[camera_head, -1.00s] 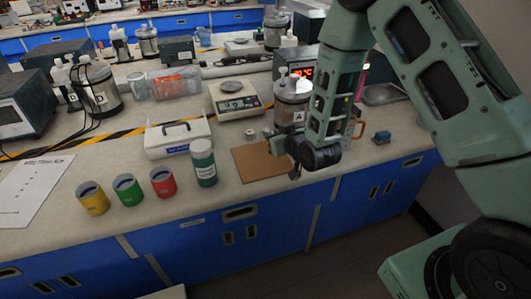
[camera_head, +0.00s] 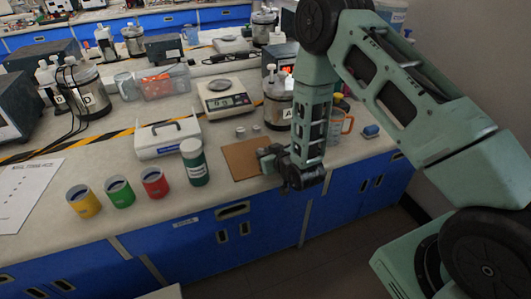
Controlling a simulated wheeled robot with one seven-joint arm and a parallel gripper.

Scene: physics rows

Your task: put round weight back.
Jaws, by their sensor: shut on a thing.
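My gripper (camera_head: 268,158) is low over the right part of a brown board (camera_head: 238,152) near the bench's front edge. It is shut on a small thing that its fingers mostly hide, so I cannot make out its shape. Two small round metal weights (camera_head: 241,132) (camera_head: 256,127) stand upright on the bench just behind the board, apart from my gripper. A scale (camera_head: 226,104) with a lit display stands behind them, with a round grey pan or disc (camera_head: 219,84) on top.
A white handled case (camera_head: 168,139), a green-labelled bottle (camera_head: 194,165), and yellow, green and red cups (camera_head: 153,184) stand left of the board. A metal canister (camera_head: 278,108) and an orange-handled jug (camera_head: 338,122) stand close behind my arm. The board's left part is clear.

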